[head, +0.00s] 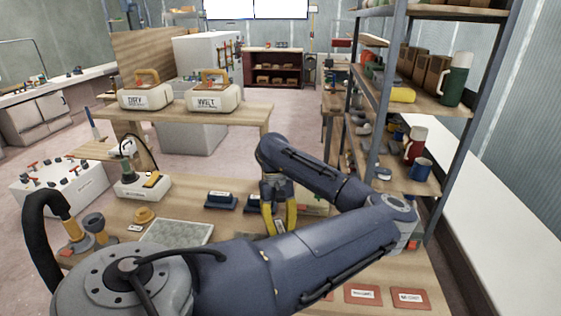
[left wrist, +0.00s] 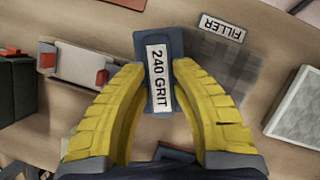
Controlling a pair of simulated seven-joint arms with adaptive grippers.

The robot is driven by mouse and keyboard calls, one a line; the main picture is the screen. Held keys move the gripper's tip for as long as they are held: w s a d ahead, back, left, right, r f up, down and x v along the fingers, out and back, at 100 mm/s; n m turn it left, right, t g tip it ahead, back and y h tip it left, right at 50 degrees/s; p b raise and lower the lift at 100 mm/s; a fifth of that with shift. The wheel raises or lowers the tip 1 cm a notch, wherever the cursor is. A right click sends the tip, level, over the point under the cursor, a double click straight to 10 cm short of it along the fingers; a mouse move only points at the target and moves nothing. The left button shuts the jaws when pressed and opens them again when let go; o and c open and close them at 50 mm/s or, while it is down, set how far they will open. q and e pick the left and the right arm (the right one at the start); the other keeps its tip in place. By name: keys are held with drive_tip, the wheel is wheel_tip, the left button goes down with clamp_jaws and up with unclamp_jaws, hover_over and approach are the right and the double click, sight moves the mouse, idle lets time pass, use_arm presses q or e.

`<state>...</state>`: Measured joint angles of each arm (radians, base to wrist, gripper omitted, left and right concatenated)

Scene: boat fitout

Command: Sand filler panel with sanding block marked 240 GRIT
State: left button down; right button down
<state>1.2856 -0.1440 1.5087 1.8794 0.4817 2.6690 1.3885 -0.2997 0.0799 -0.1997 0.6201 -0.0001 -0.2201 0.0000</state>
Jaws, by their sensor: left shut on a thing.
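My left gripper (head: 279,226) points down over the bench in the head view. In the left wrist view its yellow fingers (left wrist: 160,72) are shut on the dark blue sanding block (left wrist: 174,42), whose white label reads 240 GRIT. In the head view the fingers and my arm mostly hide the block. The filler panel (left wrist: 222,64), a grey patch beside a FILLER label (left wrist: 222,29), lies just right of the block in the wrist view. Whether the block touches the bench or panel cannot be told. My right gripper is not in view.
Two dark blue items (head: 221,200) lie left of the gripper on the bench (head: 180,190). A pale speckled panel (head: 178,232) lies nearer; a pale panel (left wrist: 296,105) shows right in the wrist view. The metal shelf (head: 385,100) stands close on the right.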

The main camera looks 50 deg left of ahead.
use_arm(q)
drive_tip(key=shift+f, duration=1)
idle(0.4)
drive_tip(key=shift+s+a, duration=0.1)
drive_tip(key=shift+a, duration=0.05)
drive_tip(key=shift+s+a+r, duration=0.1)
drive_tip(key=shift+s+a, duration=0.9)
drive_tip(key=shift+a, duration=0.05)
drive_tip(key=shift+s+a+f, duration=0.1)
drive_tip(key=shift+s+a, duration=1.5)
drive_tip(key=shift+a, duration=0.2)
drive_tip(key=shift+s+a+f, duration=0.1)
drive_tip(key=shift+s+a, duration=1.5)
drive_tip(key=shift+a, duration=0.15)
drive_tip(key=shift+s+a, duration=1.1)
drive_tip(key=shift+s+d+r, duration=0.2)
drive_tip(key=shift+s+d, duration=0.35)
drive_tip(key=shift+d, duration=0.05)
drive_tip(key=shift+w+d+f, duration=0.15)
drive_tip(key=shift+w+d, duration=1.05)
drive_tip(key=shift+d, duration=0.1)
drive_tip(key=shift+w+d, duration=1.6)
drive_tip(key=shift+d, duration=0.15)
drive_tip(key=shift+w+d, duration=1.55)
drive_tip(key=shift+d, duration=0.2)
